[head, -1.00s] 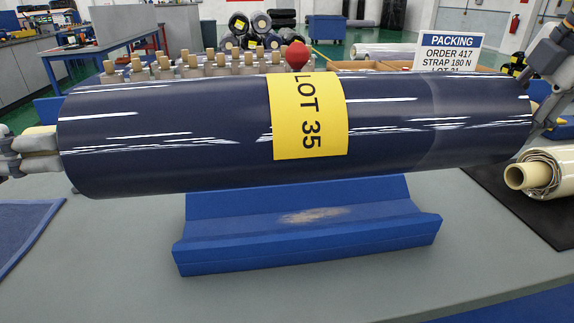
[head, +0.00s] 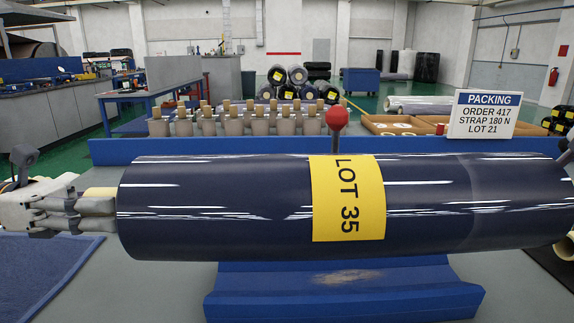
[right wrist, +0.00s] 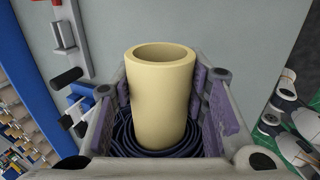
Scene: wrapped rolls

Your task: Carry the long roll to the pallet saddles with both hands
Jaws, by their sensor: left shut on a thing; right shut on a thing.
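The long dark blue roll (head: 250,205), shiny-wrapped with a yellow "LOT 35" label (head: 348,200), lies level across the head view above a blue cradle (head: 345,295). Whether it touches the cradle is hard to tell. My left gripper (head: 95,207) is shut on the cream core at the roll's left end. My right gripper is mostly cut off at the right edge of the head view. In the right wrist view, its padded fingers (right wrist: 162,105) flank the cream core tube (right wrist: 160,95), with dark wound layers behind it. I cannot identify the pallet saddles.
A red knob (head: 337,118) rises behind the roll. A packing sign (head: 483,115) stands at the back right, beside open trays. Several cream-topped pegs (head: 240,122) stand at the back. A blue mat (head: 45,265) lies at the front left.

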